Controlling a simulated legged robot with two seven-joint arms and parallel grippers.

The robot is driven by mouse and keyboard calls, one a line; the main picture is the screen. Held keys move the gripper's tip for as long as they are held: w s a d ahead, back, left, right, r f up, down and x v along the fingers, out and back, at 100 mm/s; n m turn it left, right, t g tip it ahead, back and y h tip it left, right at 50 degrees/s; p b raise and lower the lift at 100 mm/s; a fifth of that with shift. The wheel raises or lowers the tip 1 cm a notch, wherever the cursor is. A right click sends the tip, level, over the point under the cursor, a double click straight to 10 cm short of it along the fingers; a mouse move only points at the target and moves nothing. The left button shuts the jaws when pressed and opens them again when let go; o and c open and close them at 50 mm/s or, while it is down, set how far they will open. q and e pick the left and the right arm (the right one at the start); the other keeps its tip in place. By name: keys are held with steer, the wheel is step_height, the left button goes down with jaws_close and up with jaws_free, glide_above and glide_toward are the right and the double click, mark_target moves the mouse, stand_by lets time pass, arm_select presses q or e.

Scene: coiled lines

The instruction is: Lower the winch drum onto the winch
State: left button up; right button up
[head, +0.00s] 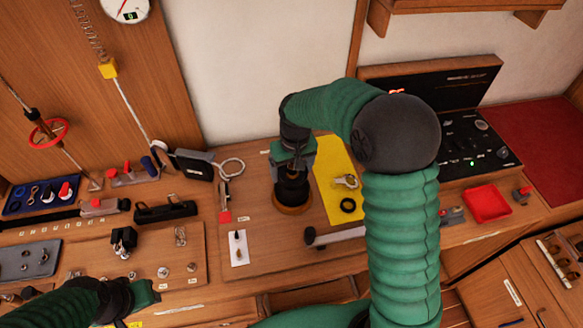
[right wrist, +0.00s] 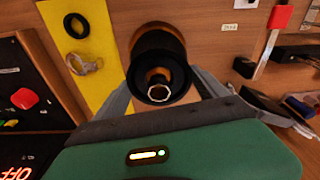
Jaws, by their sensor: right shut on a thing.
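The black winch drum (head: 291,188) is in my right gripper (head: 292,166), upright over the winch base (head: 291,209), whose tan-orange ring shows below it. In the right wrist view the fingers of my right gripper (right wrist: 163,98) lie on both sides of the drum (right wrist: 158,48). A central shaft with a bright metal tip (right wrist: 160,98) shows in the drum's opening. I cannot tell whether the drum touches the base or is slightly above it. My left gripper (head: 137,296) is low at the left, far from the winch; its jaws are unclear.
A yellow mat (head: 336,168) with a black ring (head: 348,205) and a metal shackle (head: 346,182) lies right of the winch. A red-ended lever (head: 225,215) and white card (head: 238,248) are to its left. A dark-handled tool (head: 335,237) lies in front.

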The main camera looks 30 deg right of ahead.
steer(key=shift+f+b, duration=0.4)
steer(key=shift+f, duration=0.35)
steer(key=o, duration=1.6)
steer(key=shift+o, duration=0.4)
step_height(320, 180, up, 5)
steer(key=p, duration=0.4)
steer(key=shift+r+p, duration=0.15)
steer(key=shift+p, duration=0.25)
steer(key=shift+s, duration=0.1)
step_height(320, 180, up, 16)
steer(key=s+b, duration=0.1)
steer(key=shift+s+r+b, duration=0.2)
steer(key=shift+s+b, duration=0.1)
steer(key=shift+s, duration=0.1)
